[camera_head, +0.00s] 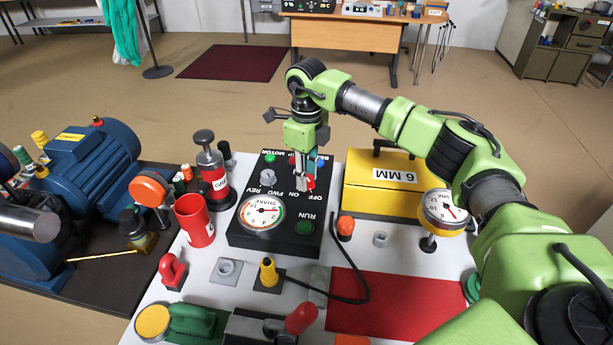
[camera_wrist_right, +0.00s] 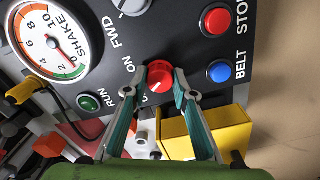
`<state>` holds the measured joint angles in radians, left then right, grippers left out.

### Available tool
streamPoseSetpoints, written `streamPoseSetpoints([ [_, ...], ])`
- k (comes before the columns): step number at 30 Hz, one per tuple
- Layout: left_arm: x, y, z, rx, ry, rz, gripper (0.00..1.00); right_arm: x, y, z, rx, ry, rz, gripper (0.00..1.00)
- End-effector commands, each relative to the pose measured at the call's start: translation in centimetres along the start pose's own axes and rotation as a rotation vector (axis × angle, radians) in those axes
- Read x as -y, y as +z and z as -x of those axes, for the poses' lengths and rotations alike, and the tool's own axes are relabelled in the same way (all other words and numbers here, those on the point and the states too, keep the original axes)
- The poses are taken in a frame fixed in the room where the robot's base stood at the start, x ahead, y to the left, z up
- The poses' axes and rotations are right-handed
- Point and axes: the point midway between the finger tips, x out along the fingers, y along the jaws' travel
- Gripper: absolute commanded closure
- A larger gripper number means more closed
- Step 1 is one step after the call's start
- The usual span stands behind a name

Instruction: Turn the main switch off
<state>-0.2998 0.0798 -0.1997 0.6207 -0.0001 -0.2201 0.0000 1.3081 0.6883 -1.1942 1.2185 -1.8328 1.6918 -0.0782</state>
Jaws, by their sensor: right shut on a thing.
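The black control panel (camera_head: 284,240) stands on the white table, with a dial marked SHAKE and several buttons and knobs. The red main switch knob (camera_wrist_right: 157,74) sits beside the ON label. A second label beside it is mostly hidden by a finger, and a white mark shows on the knob. In the head view the red knob (camera_head: 310,182) is partly behind the gripper. My right gripper (camera_head: 304,184) reaches down over the panel. In the right wrist view its teal fingers (camera_wrist_right: 160,88) are closed on both sides of the red knob. My left gripper is not in view.
Close to the knob are the red STOP button (camera_wrist_right: 216,22), the blue BELT button (camera_wrist_right: 219,71), the green RUN button (camera_wrist_right: 89,101) and a grey FWD/REV knob (camera_head: 267,177).

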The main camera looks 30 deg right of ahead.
Motion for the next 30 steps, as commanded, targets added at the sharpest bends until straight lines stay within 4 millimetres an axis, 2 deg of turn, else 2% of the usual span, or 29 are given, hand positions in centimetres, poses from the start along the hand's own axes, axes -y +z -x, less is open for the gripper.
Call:
streamPoseSetpoints([
  [14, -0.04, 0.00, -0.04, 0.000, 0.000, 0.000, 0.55, 0.10, 0.07, 0.20, 0.003, -0.003, 0.015, 0.97],
  [15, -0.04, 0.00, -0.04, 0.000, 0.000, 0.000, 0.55, 0.10, 0.07, 0.20, 0.003, -0.003, 0.015, 0.73],
  [17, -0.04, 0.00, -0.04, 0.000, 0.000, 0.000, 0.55, 0.10, 0.06, 0.20, 0.003, -0.003, 0.015, 0.59],
  [26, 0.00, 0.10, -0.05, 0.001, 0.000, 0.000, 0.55, 0.04, 0.03, 0.09, 0.001, -0.001, 0.014, 0.59],
  [30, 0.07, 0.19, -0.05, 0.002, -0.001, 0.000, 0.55, 0.07, 0.07, 0.82, 0.003, -0.002, 0.014, 0.59],
])
